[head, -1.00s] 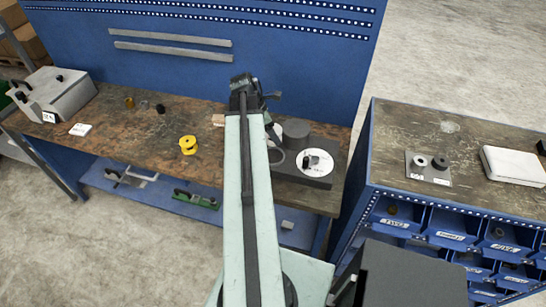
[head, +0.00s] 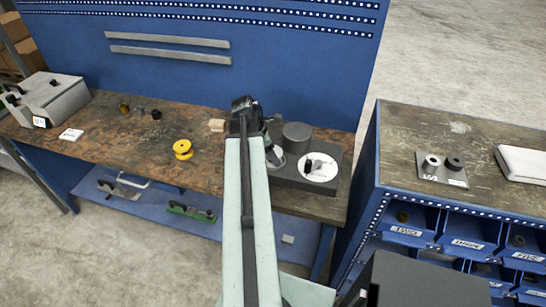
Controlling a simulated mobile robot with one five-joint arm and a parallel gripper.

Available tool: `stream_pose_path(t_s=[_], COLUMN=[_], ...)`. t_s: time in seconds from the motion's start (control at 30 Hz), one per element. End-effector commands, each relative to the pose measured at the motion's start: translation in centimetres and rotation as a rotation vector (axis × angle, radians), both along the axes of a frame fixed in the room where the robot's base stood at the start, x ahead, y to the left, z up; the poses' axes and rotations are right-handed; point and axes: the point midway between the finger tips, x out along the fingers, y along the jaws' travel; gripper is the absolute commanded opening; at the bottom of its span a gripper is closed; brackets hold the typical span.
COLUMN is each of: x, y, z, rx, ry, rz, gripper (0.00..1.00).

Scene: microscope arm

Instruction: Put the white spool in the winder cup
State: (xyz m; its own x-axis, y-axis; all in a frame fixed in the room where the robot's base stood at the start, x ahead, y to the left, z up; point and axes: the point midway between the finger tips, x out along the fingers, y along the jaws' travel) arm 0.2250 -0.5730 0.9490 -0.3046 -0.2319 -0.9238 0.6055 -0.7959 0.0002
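A white spool (head: 432,161) with a dark centre stands on a small grey plate (head: 429,178) on the right bench, just left of a black spool (head: 454,163). On the long workbench is a dark grey device (head: 325,184), which looks like the winder. It carries a white disc (head: 318,168) and a grey cylinder (head: 296,137). A rounded grey part (head: 275,157) at its left is partly behind my arm; I cannot tell which part is the cup. My gripper (head: 245,106) is over the workbench, left of the device and far from the white spool; its fingers are not clear.
A yellow spool (head: 182,149) and small dark pieces lie on the workbench (head: 105,130). A grey box (head: 52,99) stands at its left end. A white case (head: 524,164) lies on the right bench (head: 405,122), above blue bins (head: 466,243). A gap separates the benches.

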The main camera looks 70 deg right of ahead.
Motion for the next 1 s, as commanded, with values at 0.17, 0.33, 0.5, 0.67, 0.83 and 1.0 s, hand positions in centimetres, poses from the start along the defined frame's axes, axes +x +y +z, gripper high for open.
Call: stream_pose_path(t_s=[0.17,0.33,0.5,0.67,0.83,1.0], x=[0.0,-0.1,-0.1,0.0,0.6,1.8], y=[0.0,0.0,0.0,0.0,0.5,1.4], z=[-0.5,-0.3,-0.2,0.6,3.2,7.0], rx=[0.000,0.000,0.000,0.000,0.000,0.001], ry=[0.000,0.000,0.000,0.000,0.000,0.001], rz=[0.000,-0.001,-0.001,-0.001,-0.001,0.000], gripper=[0.24,0.88,0.88,0.88,0.88,0.88])
